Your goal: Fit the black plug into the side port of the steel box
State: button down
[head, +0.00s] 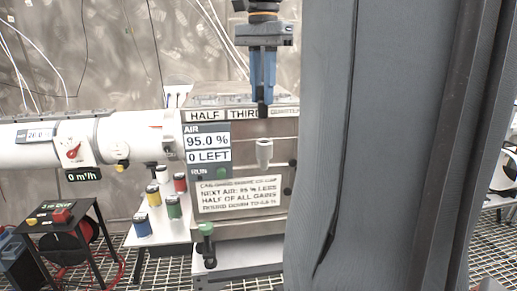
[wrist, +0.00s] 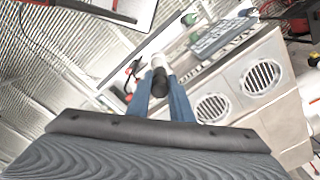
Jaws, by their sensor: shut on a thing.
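My gripper (head: 262,88) is shut on the black plug (head: 262,109), which hangs below the blue fingers in the head view. In the wrist view the plug (wrist: 160,82) shows between the two blue fingertips (wrist: 159,98), with a pale part just beyond it. The steel box (head: 240,225) stands in the middle of the head view; the plug appears in front of or above its top edge, and I cannot tell the gap. In the wrist view the box (wrist: 240,90) is at the right with round grilles on one face. I cannot make out which opening is the side port.
A large grey column (head: 330,150) hides the box's right side in the head view. A white pipe (head: 30,133) with a gauge joins from the left. Several coloured spools (head: 173,206) stand on a white table left of the box. A cable reel (head: 62,240) stands at lower left.

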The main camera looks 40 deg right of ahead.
jog(key=shift+s+d+m, duration=0.2)
jog(key=shift+m, duration=0.1)
notch_tip(320, 180, down, 9)
jog(key=shift+f+p, duration=0.2)
jog(key=shift+p, duration=1)
jog(key=shift+f, duration=0.1)
jog(key=c, duration=1.6)
grip_release()
notch_tip(320, 180, up, 12)
jog(key=shift+r+b, duration=0.15)
jog(key=shift+b, duration=0.95)
